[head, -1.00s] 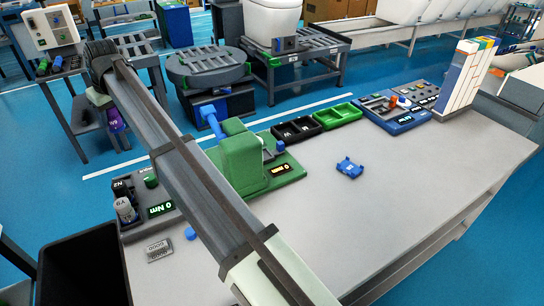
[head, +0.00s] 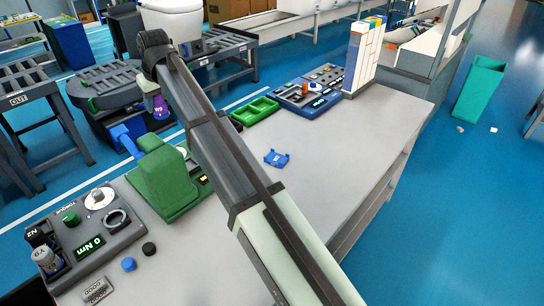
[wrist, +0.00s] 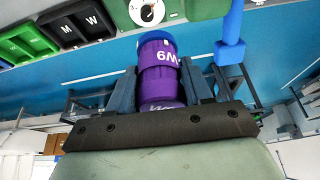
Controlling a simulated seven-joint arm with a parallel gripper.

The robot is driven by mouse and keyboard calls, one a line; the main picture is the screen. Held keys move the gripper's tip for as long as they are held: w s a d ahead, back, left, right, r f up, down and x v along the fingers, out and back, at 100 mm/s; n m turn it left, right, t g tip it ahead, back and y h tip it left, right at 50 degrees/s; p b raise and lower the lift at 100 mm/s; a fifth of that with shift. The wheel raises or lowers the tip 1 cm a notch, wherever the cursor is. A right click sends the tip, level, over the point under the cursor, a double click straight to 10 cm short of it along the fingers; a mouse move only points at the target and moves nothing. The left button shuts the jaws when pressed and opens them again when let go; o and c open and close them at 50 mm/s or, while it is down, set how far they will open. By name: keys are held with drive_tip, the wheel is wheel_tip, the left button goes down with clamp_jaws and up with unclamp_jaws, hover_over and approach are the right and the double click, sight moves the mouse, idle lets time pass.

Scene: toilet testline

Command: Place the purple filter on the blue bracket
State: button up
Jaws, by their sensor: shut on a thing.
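My gripper (wrist: 160,88) is shut on the purple filter (wrist: 159,72), a cylinder with white markings and a blue rim at its far end. In the head view the purple filter (head: 160,107) hangs below the end of my arm, beyond the table's back edge, near the green machine. The jaws are mostly hidden there by my arm. The blue bracket (head: 276,158) lies on the grey table, right of my arm and well apart from the filter.
The green machine (head: 163,180) with a blue handle stands left of my arm. Green trays (head: 256,110) and a blue fixture board (head: 308,99) line the table's back edge. The table around the bracket is clear.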

drive_tip(key=w+d+m+h, duration=0.1)
drive_tip(key=w+d+m, duration=0.25)
drive_tip(key=d, duration=1.35)
drive_tip(key=m+t+h, duration=0.1)
drive_tip(key=m, duration=0.2)
hover_over(275, 155)
drive_tip(key=s, duration=0.2)
drive_tip(key=shift+d+f, duration=0.2)
drive_tip(key=shift+f, duration=11.45)
drive_tip(key=shift+f, duration=0.1)
drive_tip(key=o, duration=1.1)
drive_tip(key=shift+c, duration=0.2)
drive_tip(key=a+v, duration=0.1)
drive_tip(key=v, duration=1.1)
drive_tip(key=shift+d, duration=0.45)
